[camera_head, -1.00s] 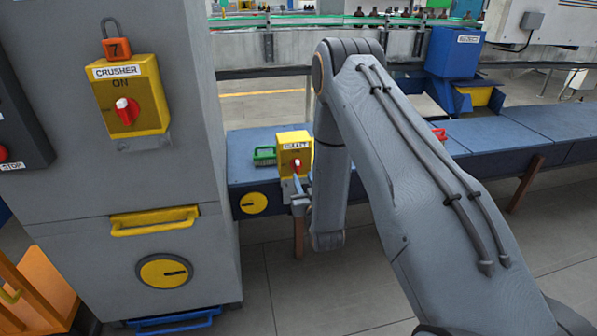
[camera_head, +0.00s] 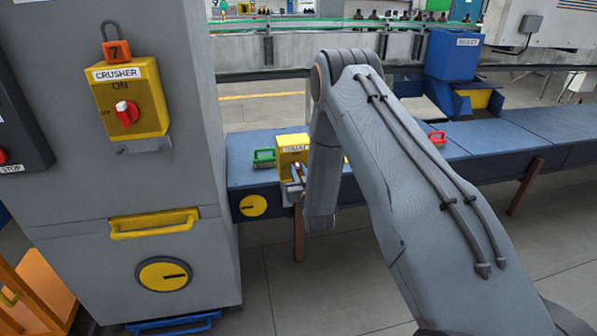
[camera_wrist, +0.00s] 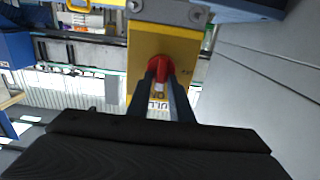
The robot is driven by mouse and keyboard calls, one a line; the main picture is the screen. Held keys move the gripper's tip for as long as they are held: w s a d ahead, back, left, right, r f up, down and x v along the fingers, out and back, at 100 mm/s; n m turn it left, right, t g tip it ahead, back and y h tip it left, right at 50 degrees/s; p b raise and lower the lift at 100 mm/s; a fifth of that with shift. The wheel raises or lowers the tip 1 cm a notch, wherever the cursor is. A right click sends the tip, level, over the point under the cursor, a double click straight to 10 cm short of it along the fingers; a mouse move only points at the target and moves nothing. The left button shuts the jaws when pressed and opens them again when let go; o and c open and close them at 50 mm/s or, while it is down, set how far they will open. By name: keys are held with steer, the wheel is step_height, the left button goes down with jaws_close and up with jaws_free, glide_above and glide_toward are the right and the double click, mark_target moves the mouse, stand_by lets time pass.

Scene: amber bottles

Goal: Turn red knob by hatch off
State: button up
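A yellow switch box (camera_head: 292,144) stands on the blue conveyor, its label partly readable. In the wrist view the box (camera_wrist: 176,44) appears upside down with a red knob (camera_wrist: 158,66) on its face. My gripper (camera_wrist: 161,80) points at this knob, its two dark fingers apart on either side of it; I see no clear contact. In the head view my gripper (camera_head: 294,183) is at the box's front, and the arm hides part of it and the knob. A second red knob (camera_head: 127,113) is on the yellow CRUSHER box (camera_head: 148,95), pointer toward upper left.
The grey cabinet (camera_head: 75,230) at left bears a yellow handle (camera_head: 154,223) and a yellow dial (camera_head: 164,274). A green handle (camera_head: 264,158) lies left of the box, a red one (camera_head: 437,138) to the right on the conveyor (camera_head: 500,135). The floor in front is open.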

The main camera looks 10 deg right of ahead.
jaws_close()
steer(key=shift+n, duration=0.3)
steer(key=n, duration=0.5)
steer(key=a+n, duration=0.1)
steer(key=n, duration=0.5)
steer(key=f+n, duration=0.1)
steer(key=n, duration=0.5)
steer(key=shift+a+f, duration=0.1)
steer(key=shift+a, duration=0.05)
steer(key=shift+n, duration=0.3)
steer(key=shift+o, duration=1.8)
jaws_free()
